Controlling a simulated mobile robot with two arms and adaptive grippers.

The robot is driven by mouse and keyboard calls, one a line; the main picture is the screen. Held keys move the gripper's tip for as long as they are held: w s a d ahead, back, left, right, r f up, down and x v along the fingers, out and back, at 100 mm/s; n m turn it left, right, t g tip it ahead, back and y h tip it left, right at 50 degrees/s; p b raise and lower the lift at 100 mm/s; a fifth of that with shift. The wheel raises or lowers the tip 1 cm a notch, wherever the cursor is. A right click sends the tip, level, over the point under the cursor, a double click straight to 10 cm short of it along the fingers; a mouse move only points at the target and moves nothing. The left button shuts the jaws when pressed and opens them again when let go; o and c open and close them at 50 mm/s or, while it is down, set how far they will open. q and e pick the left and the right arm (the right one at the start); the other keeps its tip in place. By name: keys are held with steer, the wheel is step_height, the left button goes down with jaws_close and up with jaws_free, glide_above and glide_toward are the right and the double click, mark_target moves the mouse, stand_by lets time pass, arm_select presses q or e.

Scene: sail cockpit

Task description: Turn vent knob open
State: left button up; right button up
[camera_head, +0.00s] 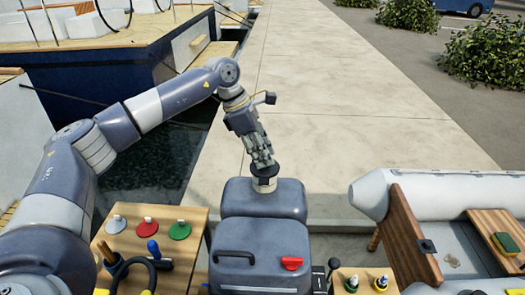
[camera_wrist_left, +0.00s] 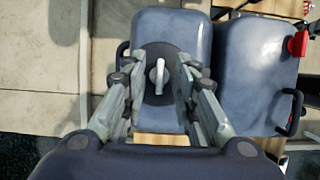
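The vent knob (camera_wrist_left: 159,76) is a pale handle on a round dark disc on top of a blue-grey housing (camera_wrist_left: 196,20). In the head view the housing (camera_head: 262,197) stands at the centre, with the vent mostly hidden by my gripper. My left gripper (camera_head: 262,163) points down right above the vent. In the left wrist view its fingers (camera_wrist_left: 157,70) are apart, one on each side of the knob, with gaps to it. Whether the fingertips are down at the knob's height is hard to tell. My right gripper is not in view.
A blue-grey box (camera_head: 262,231) with a black handle and red latch (camera_head: 292,263) stands in front. A wooden table (camera_head: 183,252) with coloured discs is at left, a grey inflatable boat (camera_head: 440,195) at right. The pavement behind is clear.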

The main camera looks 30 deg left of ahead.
arm_select(q)
jaws_close()
